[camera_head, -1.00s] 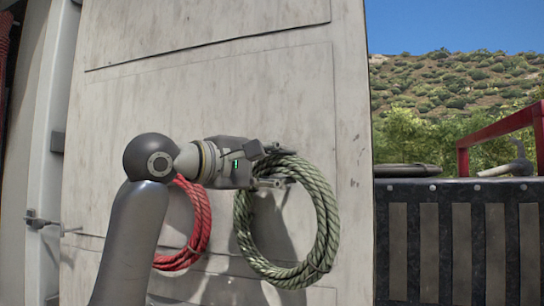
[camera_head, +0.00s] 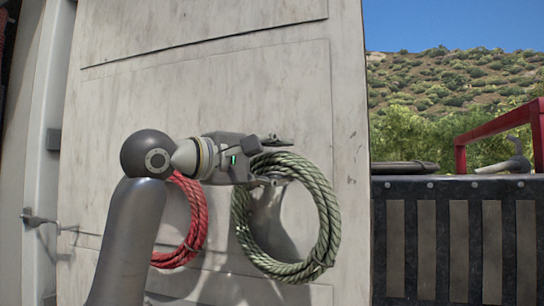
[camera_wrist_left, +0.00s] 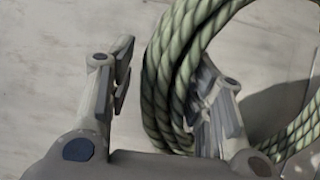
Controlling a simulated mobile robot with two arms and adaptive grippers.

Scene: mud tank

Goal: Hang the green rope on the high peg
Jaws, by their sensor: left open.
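The green rope (camera_head: 328,222) is a coil hanging upright against the pale wall panel, right of my left arm in the head view. My left gripper (camera_head: 272,161) is at the coil's top left with its fingers spread apart, one above the top strands and one below. In the left wrist view, the rope (camera_wrist_left: 166,85) passes between the open fingers (camera_wrist_left: 165,90), close to the right-hand finger; touch cannot be told. The other finger is clear of it. The peg is not visible, so I cannot tell what bears the coil. My right gripper is not in view.
A red rope coil (camera_head: 196,222) hangs on the wall, partly behind my left arm. A door handle (camera_head: 40,220) sticks out at the left. At the right is a dark slatted side (camera_head: 455,240) with a red rail (camera_head: 497,125) and a hammer-like tool (camera_head: 515,160) on top.

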